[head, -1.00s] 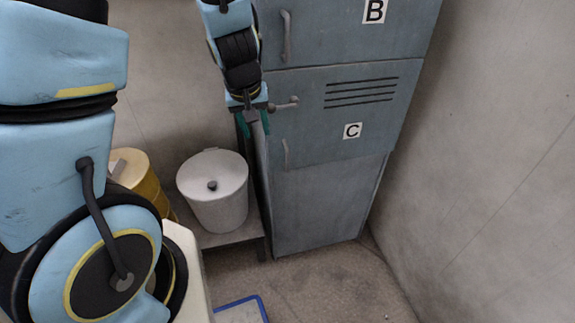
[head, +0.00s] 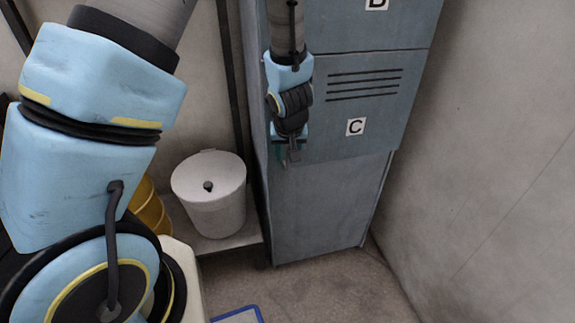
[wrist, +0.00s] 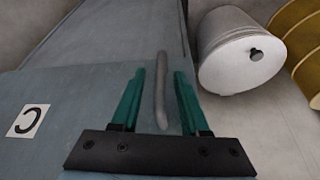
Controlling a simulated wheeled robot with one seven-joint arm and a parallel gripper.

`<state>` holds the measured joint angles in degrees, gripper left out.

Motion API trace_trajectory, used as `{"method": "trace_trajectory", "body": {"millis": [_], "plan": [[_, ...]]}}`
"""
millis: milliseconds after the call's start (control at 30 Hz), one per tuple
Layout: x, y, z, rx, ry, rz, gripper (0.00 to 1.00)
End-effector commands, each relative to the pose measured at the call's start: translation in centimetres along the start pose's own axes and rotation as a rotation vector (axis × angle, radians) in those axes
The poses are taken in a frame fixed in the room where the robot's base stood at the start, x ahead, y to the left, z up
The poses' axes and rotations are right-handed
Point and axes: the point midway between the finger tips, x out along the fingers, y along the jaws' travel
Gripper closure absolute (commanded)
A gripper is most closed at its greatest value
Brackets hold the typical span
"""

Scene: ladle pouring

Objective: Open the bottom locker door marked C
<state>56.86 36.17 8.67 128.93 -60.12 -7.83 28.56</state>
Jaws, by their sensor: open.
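The locker door marked C (head: 345,105) is blue-grey, with slots above its label, and looks shut. Its label also shows in the wrist view (wrist: 28,119). My gripper (head: 288,158) is in front of the door's lower left part, by the handle. In the wrist view my gripper (wrist: 161,95) is open, with green fingers on both sides of the grey bar handle (wrist: 161,90). I see a gap between the handle and each finger, and cannot tell how deep the handle sits between them. My arm hides the door's upper left part in the head view.
A white lidded bucket (head: 210,190) stands on a low shelf left of the locker, with a yellow barrel (head: 148,207) beside it. Door B (head: 395,25) is above. A wall (head: 490,150) rises at the right. A blue-edged item (head: 240,315) lies on the floor.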

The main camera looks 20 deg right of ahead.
Motion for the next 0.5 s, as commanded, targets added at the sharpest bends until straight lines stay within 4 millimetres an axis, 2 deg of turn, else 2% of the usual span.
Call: {"method": "trace_trajectory", "body": {"millis": [33, 200, 500], "plan": [[1.0, -0.1, 0.1, -0.001, -0.001, -0.001, 0.55], [2.1, 0.0, 0.0, -0.001, 0.0, 0.0, 0.55], [2.2, 0.0, 0.0, 0.0, 0.0, 0.001, 0.55]]}}
